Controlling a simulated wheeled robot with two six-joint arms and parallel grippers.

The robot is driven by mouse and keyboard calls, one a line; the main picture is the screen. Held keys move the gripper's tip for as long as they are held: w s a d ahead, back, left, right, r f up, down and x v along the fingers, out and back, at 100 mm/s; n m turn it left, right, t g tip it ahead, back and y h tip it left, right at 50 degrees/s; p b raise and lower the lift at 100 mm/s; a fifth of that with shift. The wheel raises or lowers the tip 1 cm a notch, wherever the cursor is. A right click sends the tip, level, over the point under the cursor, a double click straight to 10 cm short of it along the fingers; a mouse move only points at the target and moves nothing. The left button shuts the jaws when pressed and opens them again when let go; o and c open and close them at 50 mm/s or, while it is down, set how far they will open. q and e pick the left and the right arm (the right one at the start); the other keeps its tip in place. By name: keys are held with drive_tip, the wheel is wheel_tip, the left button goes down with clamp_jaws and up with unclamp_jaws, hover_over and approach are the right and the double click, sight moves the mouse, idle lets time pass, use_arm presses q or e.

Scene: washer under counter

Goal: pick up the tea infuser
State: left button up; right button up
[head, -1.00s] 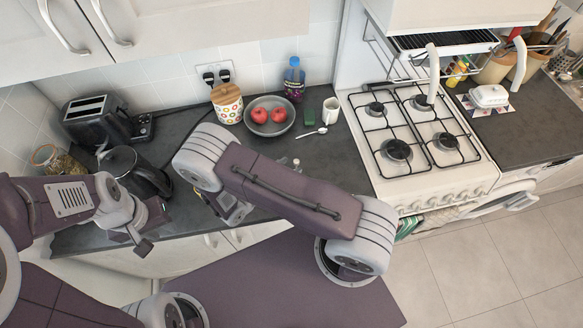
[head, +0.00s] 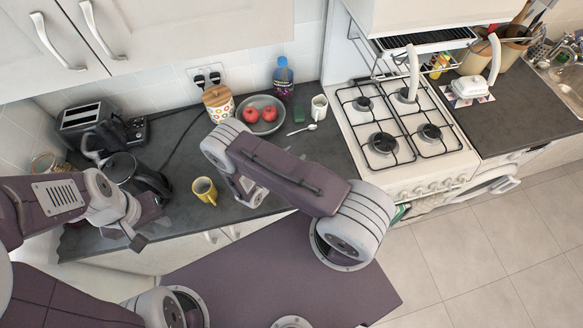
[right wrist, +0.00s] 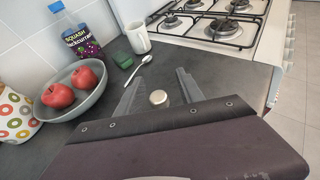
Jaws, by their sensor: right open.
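My right gripper (right wrist: 159,86) is open, with one finger to each side of this object. I cannot tell whether the fingers touch it. In the head view my right arm hides it. My left gripper (head: 150,228) is over the counter's left part, by the black kettle; its jaw opening is unclear.
A spoon (right wrist: 141,65), green block (right wrist: 123,61), white mug (right wrist: 138,37), squash bottle (right wrist: 78,32) and bowl of apples (right wrist: 100,98) are beyond my right gripper. A yellow mug (head: 205,190), kettle (head: 150,180) and toaster (head: 90,112) are farther left. The gas stove (head: 400,135) is right.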

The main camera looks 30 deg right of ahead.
clamp_jaws()
idle(1.4)
